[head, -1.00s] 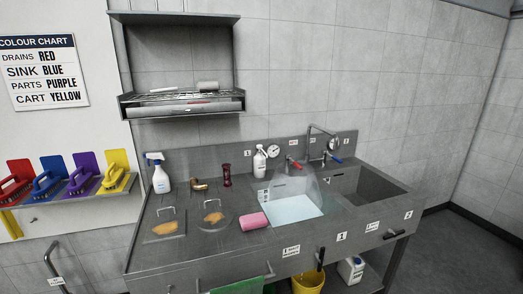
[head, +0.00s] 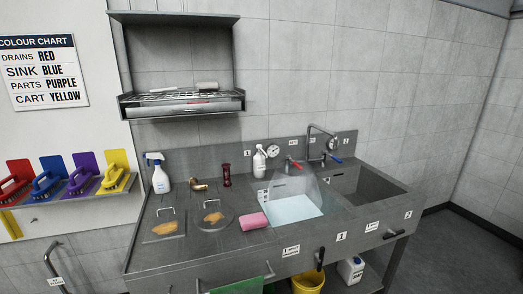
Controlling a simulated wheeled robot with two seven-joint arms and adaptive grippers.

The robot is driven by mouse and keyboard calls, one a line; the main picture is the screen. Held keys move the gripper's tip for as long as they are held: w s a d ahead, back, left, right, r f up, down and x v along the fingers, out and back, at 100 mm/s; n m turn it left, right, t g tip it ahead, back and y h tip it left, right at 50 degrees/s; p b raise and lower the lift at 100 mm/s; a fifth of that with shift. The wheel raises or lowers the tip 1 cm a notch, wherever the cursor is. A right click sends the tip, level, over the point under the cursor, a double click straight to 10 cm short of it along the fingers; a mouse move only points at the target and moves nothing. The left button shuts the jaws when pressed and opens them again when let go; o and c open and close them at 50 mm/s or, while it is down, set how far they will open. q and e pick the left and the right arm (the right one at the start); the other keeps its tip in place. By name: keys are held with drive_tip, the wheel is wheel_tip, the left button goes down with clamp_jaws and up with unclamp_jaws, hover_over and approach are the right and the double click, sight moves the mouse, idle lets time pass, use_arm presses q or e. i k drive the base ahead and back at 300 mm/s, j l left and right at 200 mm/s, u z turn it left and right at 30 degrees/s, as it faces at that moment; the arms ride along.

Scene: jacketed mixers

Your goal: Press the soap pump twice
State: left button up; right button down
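A white spray bottle with a blue trigger (head: 160,174) stands further left on the counter. Neither of my grippers shows in the head view, so their state is hidden.
The right basin (head: 366,187) looks empty. Two handled lids (head: 165,228) sit at the counter's left. A steel shelf (head: 183,113) hangs above.

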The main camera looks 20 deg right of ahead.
sight(259, 146)
drive_tip(key=i+l+u, duration=0.25)
drive_tip(key=l, duration=0.3)
drive_tip(key=i+l+u, duration=0.2)
drive_tip(key=l, duration=0.45)
drive_tip(key=i, duration=0.1)
